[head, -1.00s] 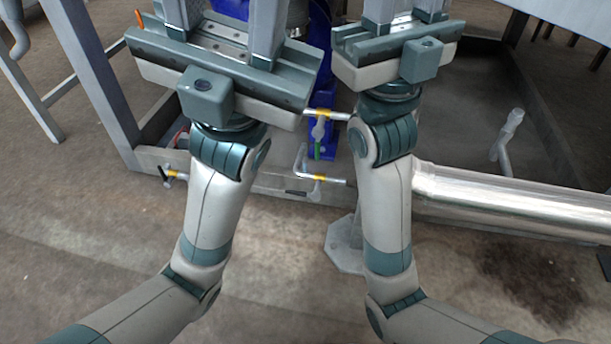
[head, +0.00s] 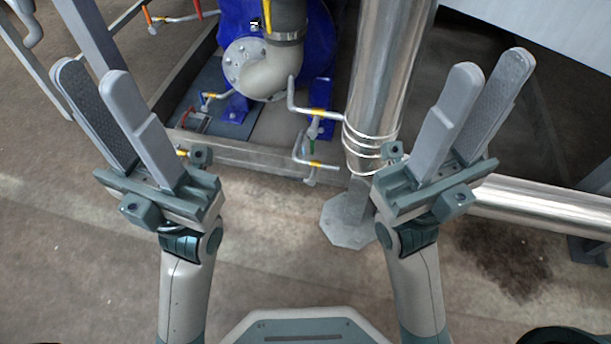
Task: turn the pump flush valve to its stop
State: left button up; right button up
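A blue pump (head: 322,50) with a grey elbow pipe (head: 275,78) stands at the top middle. Thin pipes with yellow bands and small valves lie around it: a green-handled valve (head: 312,146) below right of the pump and a red-handled valve (head: 187,116) at its lower left. I cannot tell which is the flush valve. My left gripper (head: 95,72) is open and empty, left of the pump, fingers pointing up. My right gripper (head: 492,65) is open and empty, right of the steel column. Neither touches a valve.
A vertical steel pipe (head: 385,65) stands between the pump and my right gripper, above a floor plate (head: 345,222). A horizontal steel pipe (head: 540,205) runs to the right. A metal frame rail (head: 250,158) crosses before the pump. The floor in front is clear.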

aim_at(311, 181)
jog(key=z, duration=0.5)
jog(key=j+z, duration=0.65)
jog(key=z, duration=0.25)
jog(key=j+z, duration=0.45)
jog(key=k+j+z, duration=0.1)
jog(key=k+j, duration=0.15)
jog(key=j, duration=0.25)
jog(key=k+j+z, duration=0.15)
jog(key=j, duration=0.35)
jog(key=k+j+z, duration=0.1)
jog(key=k+j, duration=0.3)
jog(key=k+j+z, duration=0.1)
jog(key=k+j, duration=0.2)
jog(key=j, duration=0.2)
